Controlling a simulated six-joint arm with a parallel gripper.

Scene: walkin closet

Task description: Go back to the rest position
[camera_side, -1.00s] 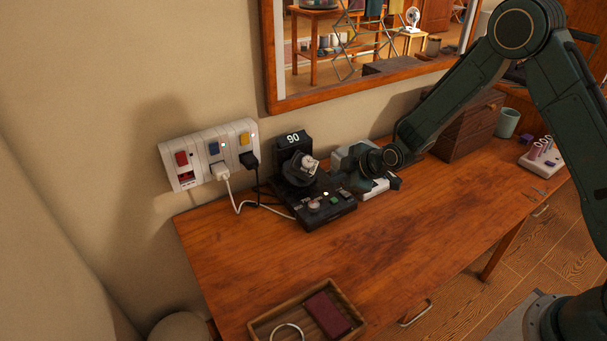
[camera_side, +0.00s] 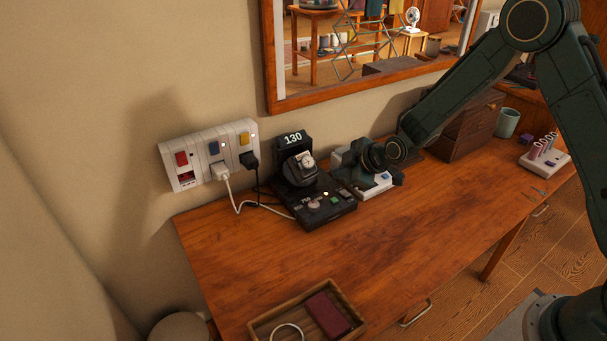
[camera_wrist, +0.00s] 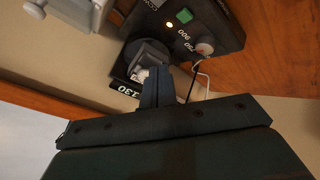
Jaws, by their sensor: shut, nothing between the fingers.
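My gripper (camera_wrist: 160,90) is shut and empty, its two fingers together in the wrist view. In the side view my gripper (camera_side: 345,172) is just right of a black watch winder, low above the desk; its fingertips are hard to make out there. The watch winder (camera_side: 325,207) has a lit display reading 130, a watch (camera_side: 307,162) on its holder, a knob and a green button. In the wrist view the winder (camera_wrist: 222,22) lies beyond the fingers, with its green button and knob visible. I cannot tell whether the fingertips touch it.
A grey-white device (camera_side: 375,190) with a blue part sits partly behind my gripper. A wall socket panel (camera_side: 208,153) with plugged cables is at left. A wooden tray (camera_side: 262,322), brown drawer box (camera_side: 468,133), mug (camera_side: 506,122) and ring stand (camera_side: 545,160) stand on the desk. The front middle is clear.

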